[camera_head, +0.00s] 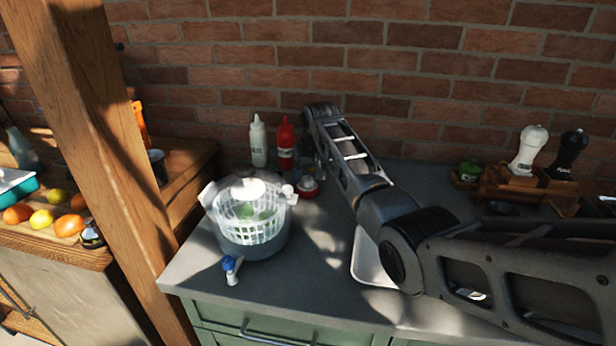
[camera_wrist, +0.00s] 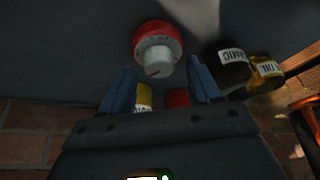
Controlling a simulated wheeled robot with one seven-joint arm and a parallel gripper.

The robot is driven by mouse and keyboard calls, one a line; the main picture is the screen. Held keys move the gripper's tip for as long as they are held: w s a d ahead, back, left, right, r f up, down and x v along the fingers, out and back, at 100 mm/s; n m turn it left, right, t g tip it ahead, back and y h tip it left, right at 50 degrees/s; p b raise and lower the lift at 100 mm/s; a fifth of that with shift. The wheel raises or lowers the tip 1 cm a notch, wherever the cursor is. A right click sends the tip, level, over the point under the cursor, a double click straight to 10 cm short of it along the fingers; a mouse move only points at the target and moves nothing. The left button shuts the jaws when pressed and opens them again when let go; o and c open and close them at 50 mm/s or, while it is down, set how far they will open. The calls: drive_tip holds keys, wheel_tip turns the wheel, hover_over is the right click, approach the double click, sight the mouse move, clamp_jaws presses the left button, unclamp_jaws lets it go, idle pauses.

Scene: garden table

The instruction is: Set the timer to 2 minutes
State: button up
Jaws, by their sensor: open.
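The timer is a round red body with a white dial knob. In the wrist view the timer (camera_wrist: 172,33) lies just beyond my fingertips, its knob facing the camera, with a dark red pointer mark on it. The marks around the dial are too blurred to read. In the head view the timer (camera_head: 308,188) sits on the grey counter, to the right of the salad spinner. My gripper (camera_wrist: 160,76) has its two blue fingers spread apart with nothing held between them. The knob looks clear of both fingers. In the head view the gripper is mostly hidden by my arm.
A clear salad spinner (camera_head: 248,221) stands left of the timer. White (camera_head: 258,142) and red (camera_head: 286,145) squeeze bottles stand behind it. A small blue-topped item (camera_head: 231,268) lies near the counter's front edge.

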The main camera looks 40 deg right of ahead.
drive_tip(key=v, duration=0.6)
drive_tip(key=shift+r+b, duration=0.3)
drive_tip(key=shift+o, duration=0.2)
drive_tip(key=shift+s, duration=0.1)
